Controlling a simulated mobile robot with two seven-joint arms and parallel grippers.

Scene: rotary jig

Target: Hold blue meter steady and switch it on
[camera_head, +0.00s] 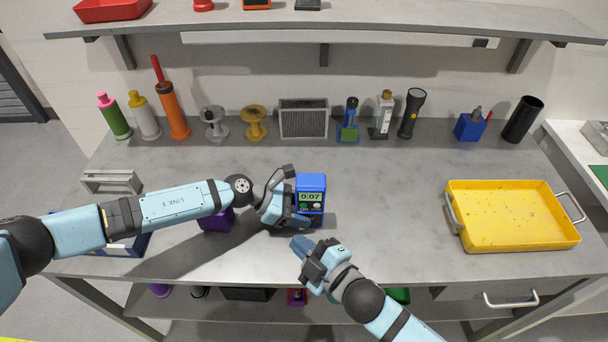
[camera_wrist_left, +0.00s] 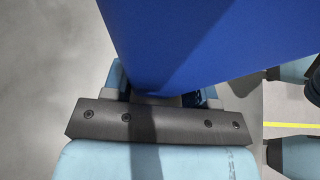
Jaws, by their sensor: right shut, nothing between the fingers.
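The blue meter (camera_head: 311,182) stands upright near the middle of the table. Its display shows 0.07, with small controls below it partly hard to make out. My left gripper (camera_head: 294,197) reaches it from the left, with one finger behind and one low across its front. In the left wrist view the blue meter body (camera_wrist_left: 190,45) fills the space between the fingers, and their tips are hidden. My right gripper (camera_head: 297,244) is shut and empty, in front of and below the meter, apart from it.
A purple block (camera_head: 215,220) sits under my left arm. A yellow tray (camera_head: 512,245) is at the right. Several bottles, spools, a grey filter (camera_head: 303,119) and a flashlight (camera_head: 411,113) line the back. The table between the meter and tray is clear.

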